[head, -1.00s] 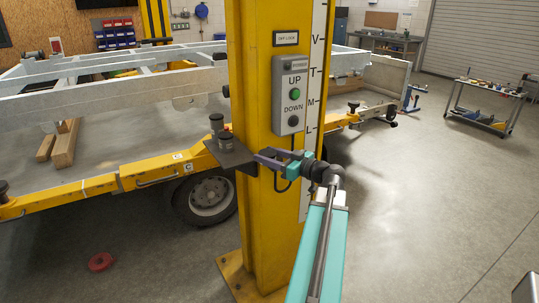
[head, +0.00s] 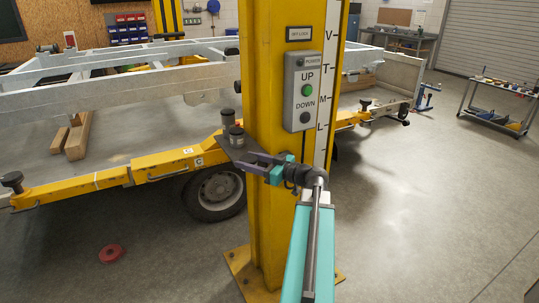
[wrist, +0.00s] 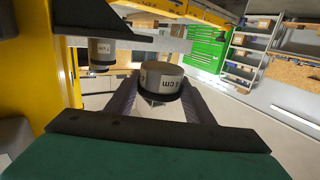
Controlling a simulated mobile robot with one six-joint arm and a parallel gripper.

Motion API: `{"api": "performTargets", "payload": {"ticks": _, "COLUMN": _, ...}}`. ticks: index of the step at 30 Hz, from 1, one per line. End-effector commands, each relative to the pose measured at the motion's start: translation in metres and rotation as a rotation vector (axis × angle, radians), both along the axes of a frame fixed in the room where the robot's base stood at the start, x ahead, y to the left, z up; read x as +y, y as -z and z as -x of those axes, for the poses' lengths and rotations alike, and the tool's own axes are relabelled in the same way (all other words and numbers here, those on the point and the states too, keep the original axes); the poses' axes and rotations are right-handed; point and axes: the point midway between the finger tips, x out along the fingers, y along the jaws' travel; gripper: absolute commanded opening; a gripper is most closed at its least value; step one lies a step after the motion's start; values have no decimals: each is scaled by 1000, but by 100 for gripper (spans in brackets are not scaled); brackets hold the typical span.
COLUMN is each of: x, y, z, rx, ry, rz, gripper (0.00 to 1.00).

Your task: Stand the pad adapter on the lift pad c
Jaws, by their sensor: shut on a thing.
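The pad adapter (head: 236,137) is a short grey cylinder with a dark base, at the dark bracket plate on the yellow post. My gripper (head: 238,153) has its purple fingers on either side of it.
A second adapter (head: 228,117) stands just behind the held one; it also shows in the wrist view (wrist: 102,52). The post (head: 268,200) with its control box (head: 303,92) is close beside my arm. A red disc (head: 112,253) lies on the floor.

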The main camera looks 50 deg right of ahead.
Motion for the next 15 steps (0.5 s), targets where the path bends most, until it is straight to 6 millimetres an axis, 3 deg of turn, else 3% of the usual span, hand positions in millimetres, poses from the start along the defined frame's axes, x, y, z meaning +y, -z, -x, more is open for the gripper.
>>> {"api": "performTargets", "payload": {"ticks": 6, "x": 68, "y": 21, "z": -42, "rx": 0, "ry": -128, "rz": -1, "gripper": 14}}
{"api": "performTargets", "payload": {"ticks": 15, "x": 163, "y": 49, "z": -84, "rx": 3, "ry": -296, "rz": -1, "gripper": 14}}
